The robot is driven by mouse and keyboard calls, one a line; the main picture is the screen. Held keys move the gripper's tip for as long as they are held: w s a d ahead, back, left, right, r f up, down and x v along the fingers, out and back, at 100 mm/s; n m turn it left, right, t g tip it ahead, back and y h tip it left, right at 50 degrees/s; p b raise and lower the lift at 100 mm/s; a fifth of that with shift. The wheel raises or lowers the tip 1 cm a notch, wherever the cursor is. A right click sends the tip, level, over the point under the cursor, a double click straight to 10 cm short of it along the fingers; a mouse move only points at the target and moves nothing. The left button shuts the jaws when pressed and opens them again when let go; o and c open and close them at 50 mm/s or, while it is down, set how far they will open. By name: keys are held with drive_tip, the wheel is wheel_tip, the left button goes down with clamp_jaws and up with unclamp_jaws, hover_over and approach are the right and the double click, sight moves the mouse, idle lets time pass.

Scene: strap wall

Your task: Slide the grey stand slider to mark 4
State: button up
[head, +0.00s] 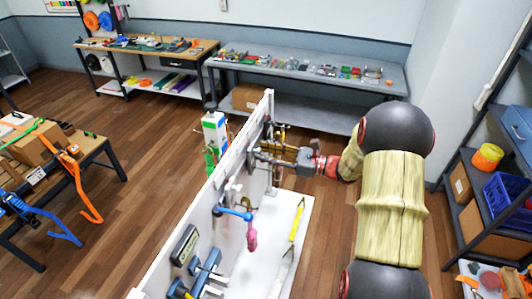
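A white upright panel (228,178) carries several fixtures on its right face. My gripper (262,155) comes in from the right, level with the panel's far part. Its fingers point left at a cluster of small grey and dark fittings (267,128) near the panel's far end. The grey stand slider seems to be among these fittings, but I cannot single it out. My fingertips overlap the fittings in the picture; whether they touch or grip anything is too small to tell. No numbered marks can be read.
A blue handle with a pink hanging piece (251,236) and a dark box (185,245) are on the panel's nearer part. A white ledge (268,255) with a yellow strip lies below. A dark shelf rack (465,215) stands right; a strap table (85,160) stands left.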

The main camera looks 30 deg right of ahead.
clamp_jaws()
idle(0.7)
